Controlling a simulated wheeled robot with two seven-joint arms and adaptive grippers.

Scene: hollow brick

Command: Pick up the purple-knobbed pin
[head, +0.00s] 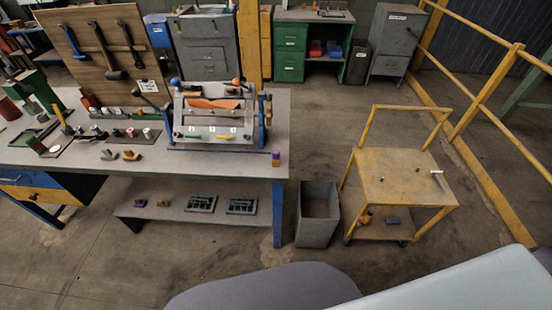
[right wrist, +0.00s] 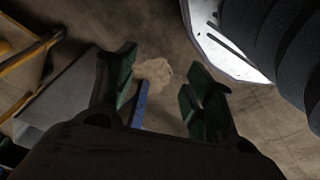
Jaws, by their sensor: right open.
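A small upright item with a purple top (head: 276,155) stands at the right front corner of the workbench (head: 215,165) in the head view. It looks like the purple-knobbed pin, but it is too small to make out its shaft. My right gripper (right wrist: 160,75) shows in the right wrist view with its green-padded fingers apart and nothing between them. The pin cannot be made out in that view. My left gripper is not in view.
A grey fixture with blue sides (head: 212,112) stands on the bench, left of the purple-topped item. A grey open bin (head: 318,215) stands on the floor right of the bench. A yellow cart (head: 385,175) is farther right.

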